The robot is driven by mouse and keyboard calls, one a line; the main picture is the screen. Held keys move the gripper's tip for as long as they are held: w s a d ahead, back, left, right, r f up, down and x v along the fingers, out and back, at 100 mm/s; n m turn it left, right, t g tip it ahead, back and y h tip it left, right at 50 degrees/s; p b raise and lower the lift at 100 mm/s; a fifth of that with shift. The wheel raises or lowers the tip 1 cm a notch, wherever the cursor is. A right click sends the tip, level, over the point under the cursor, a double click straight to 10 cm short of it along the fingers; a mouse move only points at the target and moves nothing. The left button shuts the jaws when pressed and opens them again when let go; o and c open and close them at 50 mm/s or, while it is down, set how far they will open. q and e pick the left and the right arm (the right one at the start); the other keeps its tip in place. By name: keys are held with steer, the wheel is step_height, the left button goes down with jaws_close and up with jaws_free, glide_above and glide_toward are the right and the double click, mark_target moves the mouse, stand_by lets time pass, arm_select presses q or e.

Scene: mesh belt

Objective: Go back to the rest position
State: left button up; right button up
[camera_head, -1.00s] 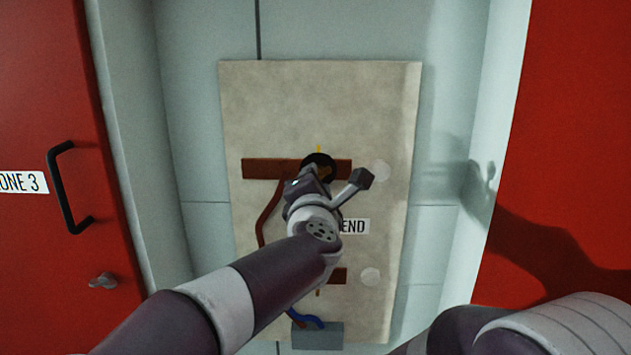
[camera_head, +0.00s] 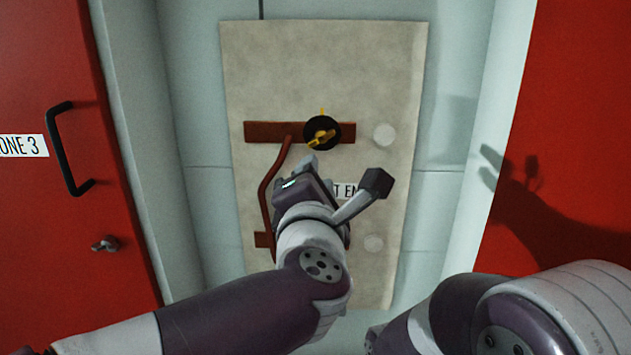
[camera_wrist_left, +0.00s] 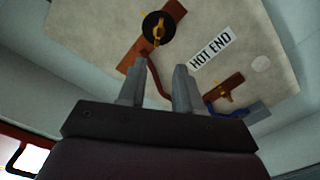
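My left gripper (camera_head: 308,170) is in front of the beige panel (camera_head: 290,70), just below the black round knob (camera_head: 311,127) with a yellow handle, and looks apart from it. The handle sits tilted, lower left to upper right, with a yellow mark above the knob. In the left wrist view the gripper's two fingers (camera_wrist_left: 160,80) stand apart with nothing between them. The knob (camera_wrist_left: 147,22) is beyond them at upper left. My right arm (camera_head: 540,310) shows at lower right; its gripper is out of the picture.
A brown bar (camera_head: 262,131) and pipe (camera_head: 267,190) run on the panel. A HOT END label (camera_wrist_left: 211,48) and a second, smaller yellow handle (camera_wrist_left: 225,96) show in the wrist view. Red doors stand left (camera_head: 50,250) and right (camera_head: 570,130); the left has a black handle (camera_head: 61,150).

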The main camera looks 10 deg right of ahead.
arm_select(q)
steer(key=w+a+f+m+g+y, duration=0.1)
steer(key=a+f+m+g, duration=0.3)
steer(key=a+f+m, duration=0.6)
steer(key=w+a+f+m+g, duration=0.2)
steer(key=a+f+m+g, duration=0.25)
steer(key=f, duration=0.85)
steer(key=s+a+f+m+g+y, duration=0.4)
steer(key=s+a+f+m+g, duration=0.35)
steer(key=s+a+f, duration=0.75)
step_height(320, 180, up, 20)
steer(key=s+p, duration=0.1)
steer(key=p, duration=1.8)
steer(key=shift+s+a+r+n, duration=0.15)
steer(key=shift+s+a+n, duration=0.2)
steer(key=shift+a+n, duration=0.05)
